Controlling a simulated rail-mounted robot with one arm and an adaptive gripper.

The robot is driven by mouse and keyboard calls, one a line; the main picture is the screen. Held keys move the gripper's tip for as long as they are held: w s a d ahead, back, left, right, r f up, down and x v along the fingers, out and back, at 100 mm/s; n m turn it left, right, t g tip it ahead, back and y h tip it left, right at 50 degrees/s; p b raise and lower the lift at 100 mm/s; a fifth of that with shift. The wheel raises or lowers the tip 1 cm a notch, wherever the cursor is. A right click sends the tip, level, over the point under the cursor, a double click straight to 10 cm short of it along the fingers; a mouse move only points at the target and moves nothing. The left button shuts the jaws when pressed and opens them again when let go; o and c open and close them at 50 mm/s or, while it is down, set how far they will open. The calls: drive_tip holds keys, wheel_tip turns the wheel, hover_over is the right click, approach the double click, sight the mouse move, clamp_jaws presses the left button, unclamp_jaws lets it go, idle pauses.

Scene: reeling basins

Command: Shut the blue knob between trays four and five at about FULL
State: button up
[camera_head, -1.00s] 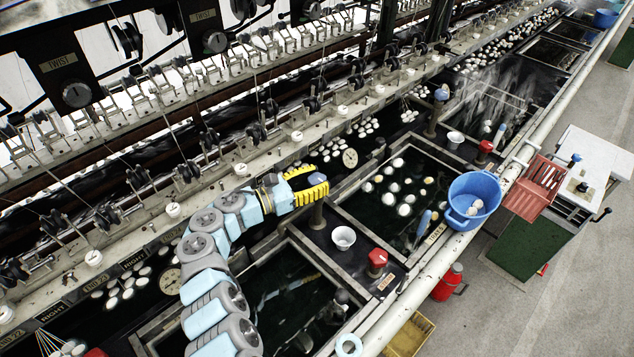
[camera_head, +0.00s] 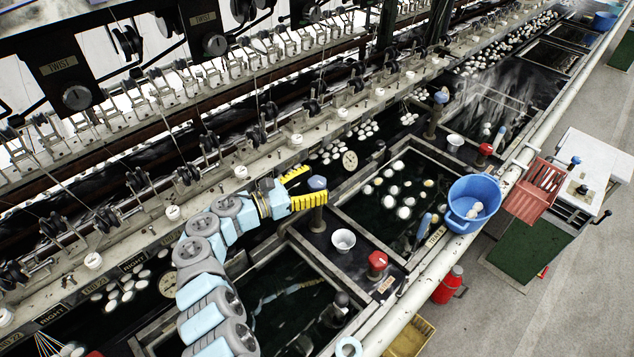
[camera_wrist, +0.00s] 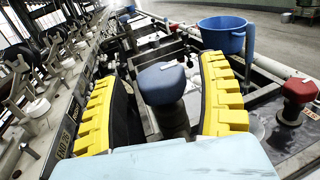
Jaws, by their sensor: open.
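The blue knob (camera_head: 317,183) tops a dark post on the divider between two dark water trays. My gripper (camera_head: 305,187) is at the knob, its yellow-padded fingers spread apart. In the wrist view the blue knob (camera_wrist: 162,80) stands between the two open fingers (camera_wrist: 160,100), nearer the right one. I cannot tell whether a finger touches it. The near finger hides part of the post in the head view.
On the same divider are a white cup (camera_head: 343,240) and a red knob (camera_head: 377,260). A blue bucket (camera_head: 474,200) sits at the front rail (camera_head: 432,258). Cocoons float in the tray beyond. A reeling machine frame runs along the left.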

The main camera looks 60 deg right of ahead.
drive_tip(key=v, duration=1.1)
idle(0.6)
